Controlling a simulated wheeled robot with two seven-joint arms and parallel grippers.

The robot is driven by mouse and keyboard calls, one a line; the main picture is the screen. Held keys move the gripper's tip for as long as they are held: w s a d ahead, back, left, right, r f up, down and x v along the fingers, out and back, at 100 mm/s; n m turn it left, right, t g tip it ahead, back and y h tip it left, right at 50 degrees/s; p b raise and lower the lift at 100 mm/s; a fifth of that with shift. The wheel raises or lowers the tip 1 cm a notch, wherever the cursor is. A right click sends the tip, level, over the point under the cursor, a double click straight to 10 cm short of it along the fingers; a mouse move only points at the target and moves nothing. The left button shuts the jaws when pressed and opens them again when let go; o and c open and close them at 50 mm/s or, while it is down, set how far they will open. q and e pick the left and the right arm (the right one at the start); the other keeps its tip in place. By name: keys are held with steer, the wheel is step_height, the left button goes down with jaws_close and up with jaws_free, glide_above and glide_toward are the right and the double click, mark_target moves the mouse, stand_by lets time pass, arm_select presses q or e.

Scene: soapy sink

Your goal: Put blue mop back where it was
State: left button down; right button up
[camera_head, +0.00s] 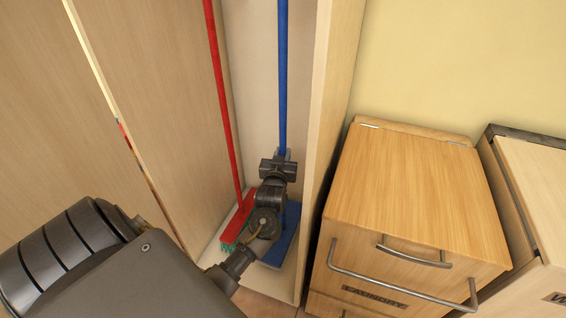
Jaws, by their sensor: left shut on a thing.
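The blue mop (283,70) stands upright inside a narrow wooden cupboard, near its right wall. Its blue head (284,240) is at the cupboard floor, partly hidden behind my left arm. My left gripper (280,160) is shut on the lower part of the blue handle, inside the cupboard. My left arm reaches in from the lower left. The top of the handle is out of view. My right gripper is not in view.
A red broom (222,95) leans in the cupboard just left of the mop. The cupboard's right wall (325,130) is close beside the mop. A wooden laundry cabinet (420,190) with metal handles stands to the right, with another cabinet (540,190) beyond it.

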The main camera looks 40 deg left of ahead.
arm_select(q)
step_height(320, 180, down, 3)
steer(key=shift+w+f, duration=0.1)
steer(key=shift+w, duration=0.05)
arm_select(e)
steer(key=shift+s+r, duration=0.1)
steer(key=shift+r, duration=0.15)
arm_select(q)
steer(key=c, duration=1.7)
jaws_free()
steer(key=shift+f, duration=0.25)
steer(key=o, duration=0.4)
steer(key=shift+r, duration=0.1)
steer(key=shift+o, duration=0.2)
